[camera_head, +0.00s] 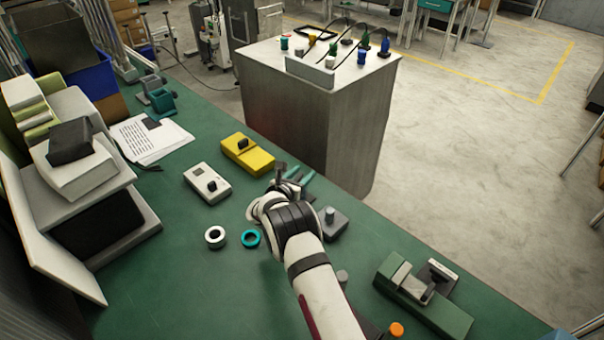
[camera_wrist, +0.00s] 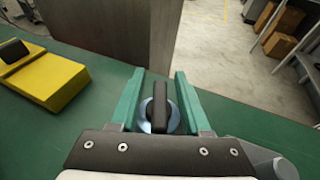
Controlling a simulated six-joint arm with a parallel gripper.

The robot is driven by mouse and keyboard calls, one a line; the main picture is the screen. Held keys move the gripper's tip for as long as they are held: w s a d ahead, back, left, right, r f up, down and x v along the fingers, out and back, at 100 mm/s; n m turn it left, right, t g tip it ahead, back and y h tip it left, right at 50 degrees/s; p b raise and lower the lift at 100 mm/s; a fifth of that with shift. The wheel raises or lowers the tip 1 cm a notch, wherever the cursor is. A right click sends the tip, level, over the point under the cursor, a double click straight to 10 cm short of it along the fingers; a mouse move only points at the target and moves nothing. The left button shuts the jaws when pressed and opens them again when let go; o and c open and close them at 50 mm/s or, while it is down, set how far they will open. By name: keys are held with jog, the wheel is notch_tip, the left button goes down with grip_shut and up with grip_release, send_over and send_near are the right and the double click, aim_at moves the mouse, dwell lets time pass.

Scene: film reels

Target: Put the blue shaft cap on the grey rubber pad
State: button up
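My gripper (camera_head: 299,178) hangs over the right edge side of the green table, right of a yellow box. In the wrist view its two teal fingers (camera_wrist: 158,98) stand well apart. Between them is a light blue round piece (camera_wrist: 145,117) with a black upright bar (camera_wrist: 159,108) over it; this may be the blue shaft cap. Its sides lie close to both fingers, but I cannot tell whether they press on it. A grey block with a blue-grey post (camera_head: 330,214) stands right of my wrist. A small flat grey disc (camera_head: 342,276) lies by my arm; I cannot tell which is the pad.
The yellow box (camera_head: 249,154) and a pale grey box (camera_head: 208,186) carry black knobs. A white ring (camera_head: 215,237) and a teal ring (camera_head: 251,239) lie left of my arm. A green fixture (camera_head: 440,312) stands front right. A grey cabinet (camera_head: 300,100) is beyond the table.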

jog(key=shift+s+a+r, duration=0.15)
jog(key=shift+s+r, duration=0.05)
jog(key=shift+s, duration=0.05)
jog(key=v, duration=1.1)
jog(key=s+d+r+m+g+h, duration=0.3)
jog(key=s+d+r+m, duration=0.1)
jog(key=d+r+m, duration=0.4)
jog(key=s+d+r+m+g, duration=0.35)
jog(key=s+d+m, duration=0.3)
jog(key=s, duration=0.25)
jog(key=s+d+r+m+g, duration=0.2)
jog(key=s+d+m+g, duration=0.4)
jog(key=s, duration=0.3)
jog(key=s+a+m+y, duration=0.5)
jog(key=s+m, duration=0.3)
jog(key=s, duration=0.2)
jog(key=s+a+m+y, duration=0.5)
jog(key=s+m, duration=0.3)
jog(key=s, duration=0.2)
jog(key=shift+s+g+y, duration=0.4)
jog(key=shift+g+y, duration=0.05)
jog(key=shift+y, duration=0.05)
